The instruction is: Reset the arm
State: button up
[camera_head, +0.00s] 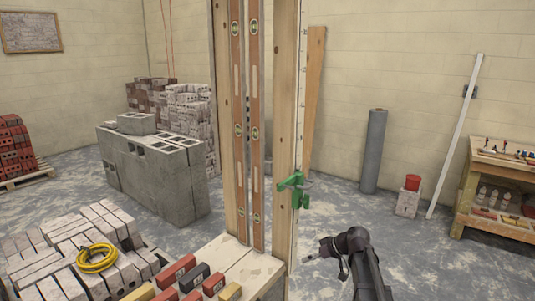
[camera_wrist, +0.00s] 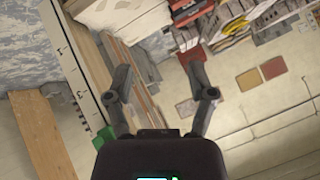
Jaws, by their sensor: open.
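My gripper (camera_head: 318,254) is at the end of my dark arm, low and right of centre in the head view. It points left, towards the wooden post. In the wrist view my gripper (camera_wrist: 165,90) shows two dark fingers spread wide apart. Nothing is between the fingertips, only distant background. The green clamp (camera_head: 291,190) on the post is up and to the left of the gripper in the head view, and part of it shows in the wrist view (camera_wrist: 107,137). I cannot tell the gap between gripper and post.
Wooden posts and tall levels (camera_head: 255,130) stand upright on a light wooden bench (camera_head: 225,262). Brick stacks with a yellow coiled hose (camera_head: 97,258) are at lower left. A grey roll (camera_head: 374,150) and a wooden shelf (camera_head: 470,195) stand at right.

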jog(key=s+d+m+g+h+p, duration=0.2)
jog(key=s+m+h+p, duration=0.3)
jog(key=s, duration=1.5)
jog(key=m+g+h, duration=0.1)
jog(key=m+h, duration=0.1)
jog(key=h, duration=0.2)
jog(key=shift+s+f+g, duration=0.25)
jog(key=shift+s+g, duration=0.05)
jog(key=shift+s, duration=0.1)
